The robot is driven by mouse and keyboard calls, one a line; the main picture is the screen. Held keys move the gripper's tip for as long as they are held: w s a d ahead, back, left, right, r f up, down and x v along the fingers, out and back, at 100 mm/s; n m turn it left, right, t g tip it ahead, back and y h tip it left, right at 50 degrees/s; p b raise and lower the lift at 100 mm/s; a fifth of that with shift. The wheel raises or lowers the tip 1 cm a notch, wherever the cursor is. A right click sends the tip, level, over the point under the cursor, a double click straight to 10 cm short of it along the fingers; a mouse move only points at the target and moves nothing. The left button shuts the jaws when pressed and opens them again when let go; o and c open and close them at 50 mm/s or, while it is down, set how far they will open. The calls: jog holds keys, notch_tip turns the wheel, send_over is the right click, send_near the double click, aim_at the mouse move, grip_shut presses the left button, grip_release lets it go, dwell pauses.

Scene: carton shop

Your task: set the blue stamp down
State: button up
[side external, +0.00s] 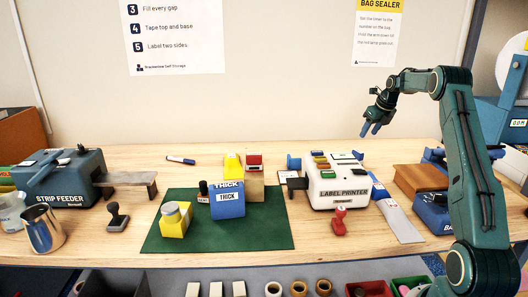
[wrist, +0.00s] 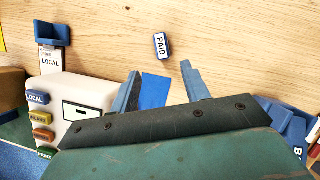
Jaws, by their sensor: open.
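In the side view a small blue shape (side external: 358,155) at the back right of the label printer appears to be the same stamp. My gripper (side external: 371,130) hangs above the table behind the printer, its blue fingers pointing down. In the wrist view my gripper (wrist: 160,88) has its fingers apart, with nothing held between them and clear of the stamp.
The white label printer (side external: 337,188) and a blue holder (wrist: 52,33) are to the left. A blue-and-white strip (side external: 397,215) lies right of the printer. A blue bag sealer (side external: 432,210) stands further right. A red stamp (side external: 339,222) stands in front. The wood around the PAID stamp is clear.

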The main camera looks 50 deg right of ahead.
jog(key=w+a+r+n, duration=0.2)
jog(key=a+r+n, duration=0.3)
jog(key=a, duration=0.3)
jog(key=w+a+r+n, duration=0.2)
jog(key=a+r+n, duration=0.25)
jog(key=a, duration=0.35)
jog(key=s+a+r+n, duration=0.25)
jog(key=a+n, duration=0.25)
jog(key=a, duration=0.3)
jog(key=s+a+r+n, duration=0.1)
jog(key=a+r+n, duration=0.25)
jog(key=a, duration=0.45)
jog(key=s+a+n+t+y, duration=0.1)
jog(key=s+a+n, duration=1.05)
jog(key=a, duration=0.25)
jog(key=s+a+f+n, duration=0.2)
jog(key=s+f+n, duration=0.1)
jog(key=s+n, duration=0.2)
jog(key=s+a+f+n, duration=0.2)
jog(key=s+a+n, duration=0.1)
jog(key=s+n, duration=0.3)
jog(key=shift+a+f+t+y, duration=0.3)
jog(key=shift+a+f, duration=0.05)
jog(key=shift+f, duration=0.05)
